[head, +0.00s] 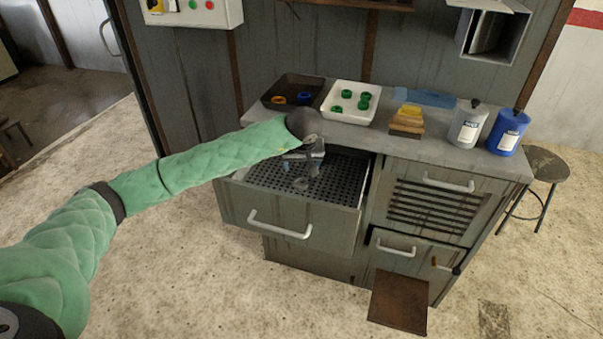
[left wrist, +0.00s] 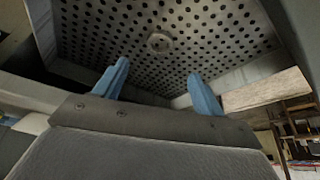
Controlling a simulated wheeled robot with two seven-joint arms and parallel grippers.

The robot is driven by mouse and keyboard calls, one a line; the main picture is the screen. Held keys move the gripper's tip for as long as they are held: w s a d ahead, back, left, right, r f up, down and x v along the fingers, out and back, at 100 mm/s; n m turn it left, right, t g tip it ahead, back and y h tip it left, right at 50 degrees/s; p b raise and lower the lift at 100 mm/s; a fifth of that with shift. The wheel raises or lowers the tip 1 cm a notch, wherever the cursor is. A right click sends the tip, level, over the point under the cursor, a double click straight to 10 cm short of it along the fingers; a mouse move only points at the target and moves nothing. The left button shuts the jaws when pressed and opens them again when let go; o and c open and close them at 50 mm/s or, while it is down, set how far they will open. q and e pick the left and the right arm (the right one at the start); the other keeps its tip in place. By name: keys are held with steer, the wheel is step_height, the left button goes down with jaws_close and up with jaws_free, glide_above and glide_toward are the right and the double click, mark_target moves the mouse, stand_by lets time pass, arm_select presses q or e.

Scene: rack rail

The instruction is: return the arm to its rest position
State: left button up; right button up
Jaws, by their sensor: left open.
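My left arm, in a green padded sleeve, comes in from the left in the head view. My left gripper (head: 304,166) is over the open drawer (head: 284,217) of the grey cabinet. In the left wrist view, the two blue fingers of my left gripper (left wrist: 160,88) stand apart with nothing between them. Beyond them is the drawer's perforated floor, with a small round grey piece (left wrist: 160,42) on it. My right gripper is not in view.
The worktop (head: 385,143) carries a dark tray (head: 283,84), a white tray (head: 335,113) with green rings, a yellow-brown block (head: 408,120) and two bottles, white (head: 467,126) and blue (head: 507,134). A lower door (head: 399,300) hangs open. A stool (head: 545,165) stands at right.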

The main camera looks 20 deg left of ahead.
arm_select(q)
steer(key=shift+s+d+r, duration=0.1)
steer(key=shift+s+r, duration=0.15)
steer(key=shift+r, duration=0.3)
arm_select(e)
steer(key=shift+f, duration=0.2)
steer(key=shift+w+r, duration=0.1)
